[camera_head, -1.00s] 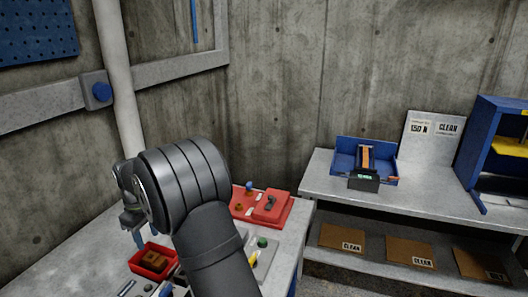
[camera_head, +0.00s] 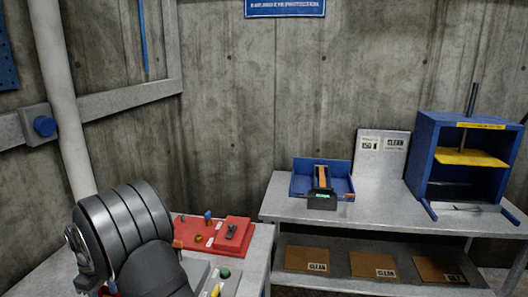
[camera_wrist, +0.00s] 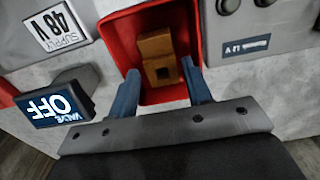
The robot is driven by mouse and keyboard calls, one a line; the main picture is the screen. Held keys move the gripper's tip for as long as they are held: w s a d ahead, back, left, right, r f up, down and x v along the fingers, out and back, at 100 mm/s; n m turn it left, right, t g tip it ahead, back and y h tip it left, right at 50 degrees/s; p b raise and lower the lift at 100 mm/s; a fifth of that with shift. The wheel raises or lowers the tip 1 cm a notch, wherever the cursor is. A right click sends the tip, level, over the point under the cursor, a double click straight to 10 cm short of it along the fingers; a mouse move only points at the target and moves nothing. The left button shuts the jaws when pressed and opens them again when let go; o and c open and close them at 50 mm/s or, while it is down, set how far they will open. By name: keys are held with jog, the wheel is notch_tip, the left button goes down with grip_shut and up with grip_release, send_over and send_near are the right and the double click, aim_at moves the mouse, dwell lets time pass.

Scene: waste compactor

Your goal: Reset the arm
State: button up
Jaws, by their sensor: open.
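My arm shows at the lower left of the head view, above the near bench. My gripper (camera_wrist: 160,90) shows in the wrist view with its two blue fingers spread apart and nothing between them. Beyond the fingertips is a red tray (camera_wrist: 121,40) with a brown block (camera_wrist: 156,47) in it; the block lies free of the fingers. In the head view the gripper's fingers are hidden behind or below my arm.
A red panel (camera_head: 213,236) with knobs lies on the near bench.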

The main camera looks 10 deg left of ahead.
notch_tip(320, 180, down, 3)
jog(key=shift+r, duration=0.1)
notch_tip(320, 180, up, 11)
notch_tip(320, 180, down, 12)
jog(key=shift+f, duration=0.1)
jog(key=r, duration=0.5)
jog(key=shift+w+d, duration=0.15)
jog(key=shift+d, duration=0.1)
jog(key=w+d+r, duration=0.5)
jog(key=w+d, duration=0.3)
jog(key=d, duration=0.5)
jog(key=w+d+r, duration=0.5)
jog(key=w+d, duration=0.3)
jog(key=d, duration=0.4)
jog(key=a+f, duration=0.2)
jog(key=a, duration=0.1)
jog(key=s+a+f, duration=0.1)
jog(key=a+f, duration=0.1)
jog(key=a, duration=0.2)
jog(key=s+a+f, duration=0.1)
jog(key=a+f, duration=0.1)
jog(key=a, duration=0.1)
jog(key=shift+a, duration=0.2)
jog(key=shift+s+a+f, duration=0.1)
jog(key=shift+a+f, duration=0.15)
jog(key=shift+a, duration=0.15)
